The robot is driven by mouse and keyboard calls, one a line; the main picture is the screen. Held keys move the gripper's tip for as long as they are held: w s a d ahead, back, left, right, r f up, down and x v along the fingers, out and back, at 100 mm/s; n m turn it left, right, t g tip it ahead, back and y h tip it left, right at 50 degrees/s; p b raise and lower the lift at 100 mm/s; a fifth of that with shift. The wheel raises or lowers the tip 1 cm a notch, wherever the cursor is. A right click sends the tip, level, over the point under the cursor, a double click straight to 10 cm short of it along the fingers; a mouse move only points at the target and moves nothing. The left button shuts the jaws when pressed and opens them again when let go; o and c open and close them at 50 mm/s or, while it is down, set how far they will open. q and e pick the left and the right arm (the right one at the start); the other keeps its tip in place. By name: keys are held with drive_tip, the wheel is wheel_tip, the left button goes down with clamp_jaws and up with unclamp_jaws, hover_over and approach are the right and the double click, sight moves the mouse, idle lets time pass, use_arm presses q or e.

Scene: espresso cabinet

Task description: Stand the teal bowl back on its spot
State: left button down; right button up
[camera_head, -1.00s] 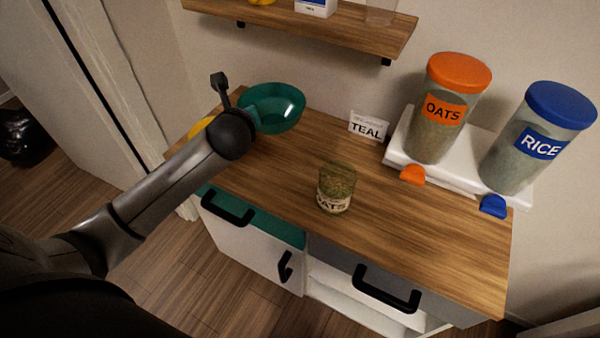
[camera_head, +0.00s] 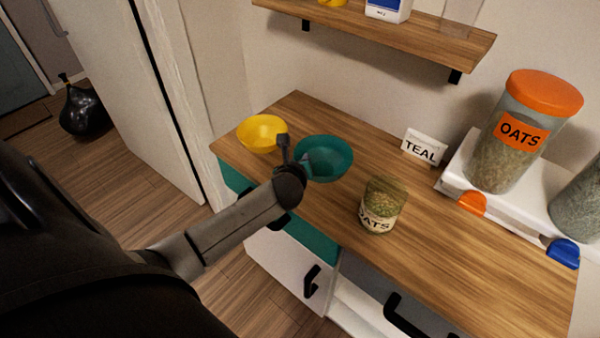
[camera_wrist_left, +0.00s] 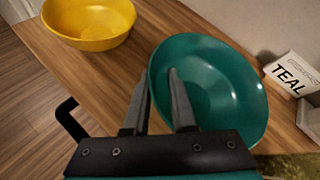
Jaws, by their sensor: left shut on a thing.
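The teal bowl (camera_head: 335,155) is upright over the left part of the wooden counter. I cannot tell whether its base touches the wood. My left gripper (camera_head: 303,162) is shut on the bowl's near left rim. In the left wrist view one finger is outside the wall and one inside the teal bowl (camera_wrist_left: 225,90), which looks empty and slightly tilted there. A white card reading TEAL (camera_head: 424,147) stands behind the bowl to the right; the card also shows in the left wrist view (camera_wrist_left: 292,75). My right gripper is not in view.
A yellow bowl (camera_head: 262,132) sits left of the teal bowl. A glass jar of oats (camera_head: 382,206) stands on the counter (camera_head: 465,255) at the front right. OATS and rice dispensers stand on a white base farther right. A shelf (camera_head: 400,38) hangs above.

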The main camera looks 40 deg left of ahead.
use_arm(q)
drive_tip(key=shift+f+b, duration=0.6)
drive_tip(key=shift+f, duration=1.2)
drive_tip(key=c, duration=1.2)
unclamp_jaws()
drive_tip(key=shift+f, duration=0.25)
drive_tip(key=o, duration=0.5)
drive_tip(key=shift+r, duration=0.25)
drive_tip(key=p+v, duration=0.3)
drive_tip(key=v, duration=0.9)
drive_tip(key=shift+f, duration=0.1)
